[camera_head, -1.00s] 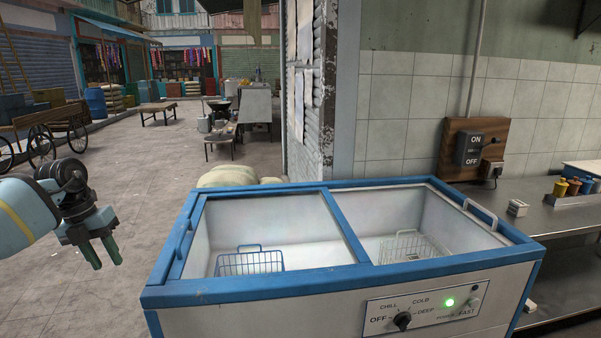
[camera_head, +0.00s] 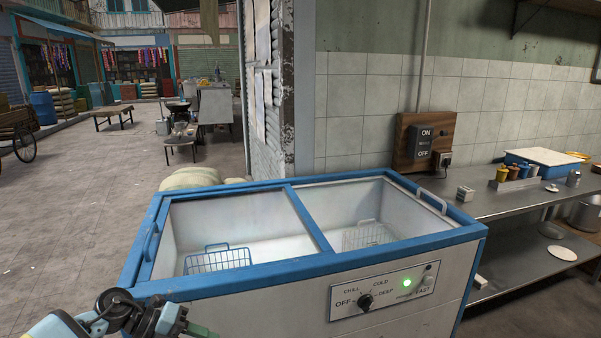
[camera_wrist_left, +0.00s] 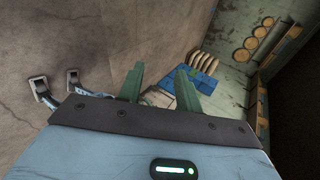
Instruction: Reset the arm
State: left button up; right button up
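My left arm comes in at the bottom left of the head view, and its left gripper (camera_head: 203,331) is low in front of the chest freezer (camera_head: 250,277), partly cut off by the bottom edge. In the left wrist view the two green fingers of this gripper (camera_wrist_left: 161,76) stand apart with nothing between them. My right gripper is in neither view.
The freezer has a blue rim, a wire basket (camera_head: 218,260) in each half and a control panel (camera_head: 383,292) with a lit green light. A steel counter (camera_head: 505,202) stands to the right. Open paved floor (camera_head: 70,230) lies to the left.

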pick_arm(q)
jog(key=s+d+f+n+t+h, duration=0.45)
jog(key=s+d+n+t, duration=0.5)
jog(key=d+n, duration=0.3)
jog(key=s+a+f+n+y, duration=0.3)
jog(key=s+f+n+y, duration=0.1)
jog(key=s, duration=0.5)
jog(key=s+a+f+n+g+y+p, duration=0.1)
jog(key=s+a+f+n+y, duration=0.3)
jog(key=s+n, duration=0.5)
jog(key=s+a+f+n+g+y+p, duration=0.1)
jog(key=s+a+f+n+y, duration=0.2)
jog(key=s, duration=0.7)
notch_tip(320, 180, down, 4)
jog(key=n+y, duration=0.2)
jog(key=n, duration=0.1)
jog(key=shift+s+a+r+n+y, duration=0.15)
jog(key=shift+a+n+y, duration=0.15)
jog(key=shift+n+y, duration=0.05)
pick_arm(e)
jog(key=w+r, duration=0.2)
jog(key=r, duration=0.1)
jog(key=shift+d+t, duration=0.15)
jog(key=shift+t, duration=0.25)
pick_arm(q)
jog(key=shift+d+g, duration=0.1)
jog(key=shift+g, duration=0.15)
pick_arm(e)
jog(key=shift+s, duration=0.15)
